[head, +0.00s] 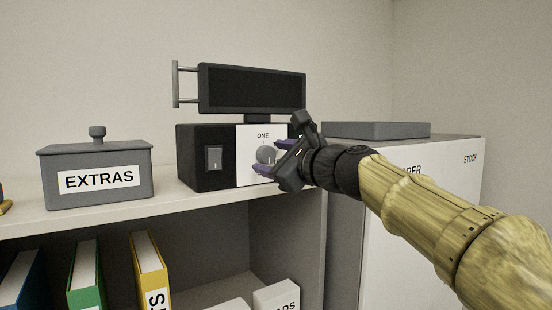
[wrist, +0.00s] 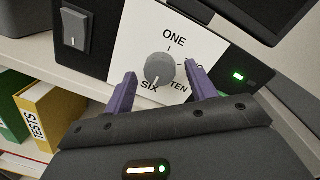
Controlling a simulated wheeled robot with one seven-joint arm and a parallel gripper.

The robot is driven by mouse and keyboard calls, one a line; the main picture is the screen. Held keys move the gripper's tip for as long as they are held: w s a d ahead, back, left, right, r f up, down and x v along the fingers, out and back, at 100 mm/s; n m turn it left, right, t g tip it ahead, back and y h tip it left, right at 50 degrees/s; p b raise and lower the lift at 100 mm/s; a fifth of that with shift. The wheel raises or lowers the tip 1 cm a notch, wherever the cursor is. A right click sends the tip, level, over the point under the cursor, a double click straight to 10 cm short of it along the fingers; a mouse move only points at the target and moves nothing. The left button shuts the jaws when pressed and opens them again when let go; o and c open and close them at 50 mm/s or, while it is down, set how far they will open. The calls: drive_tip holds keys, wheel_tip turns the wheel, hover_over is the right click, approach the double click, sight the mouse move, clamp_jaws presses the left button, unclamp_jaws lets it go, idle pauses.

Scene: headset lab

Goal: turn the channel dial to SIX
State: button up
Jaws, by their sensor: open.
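The channel dial (wrist: 160,68) is a round grey knob on a white plate (wrist: 138,42) on the front of a black box (head: 205,158). In the wrist view ONE is printed above it, SIX at lower left and TEN at lower right. I cannot tell which label its pointer faces. In the head view the dial (head: 265,155) is partly behind my gripper. My gripper (wrist: 160,72) is open, with its purple fingers on either side of the dial and gaps between. I cannot tell how far the tips are from the plate.
A rocker switch (wrist: 75,29) is left of the plate and a green light (wrist: 238,76) is right of it. A dark screen (head: 250,88) stands on top. A grey EXTRAS box (head: 97,180) is on the shelf at left. A white cabinet (head: 430,210) is at right.

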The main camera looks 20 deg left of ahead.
drive_tip(key=b+v, duration=0.8)
drive_tip(key=v, duration=0.9)
drive_tip(key=shift+d, duration=0.2)
drive_tip(key=w+d+f+n+g+h, duration=0.1)
drive_tip(key=w+d+f+n+h, duration=0.15)
drive_tip(key=f, duration=0.85)
drive_tip(key=w+d+f+n+g+h, duration=0.1)
drive_tip(key=w+d+f+h, duration=0.2)
drive_tip(key=f, duration=0.7)
drive_tip(key=w+d+f+n+g+h, duration=0.1)
drive_tip(key=d+f+h, duration=0.25)
drive_tip(key=f, duration=0.75)
drive_tip(key=s+d+f+n+g+h, duration=0.1)
drive_tip(key=s+d+f+n, duration=0.2)
drive_tip(key=f, duration=0.5)
drive_tip(key=s+d+f+n+g+h, duration=0.2)
drive_tip(key=s+d+f+n, duration=0.1)
drive_tip(key=s+f+n, duration=0.3)
drive_tip(key=s+d+f+n+g+h, duration=0.2)
drive_tip(key=s+d+f+n, duration=0.2)
drive_tip(key=s+f, duration=0.3)
wheel_tip(320, 180, down, 6)
drive_tip(key=shift+s+r, duration=0.25)
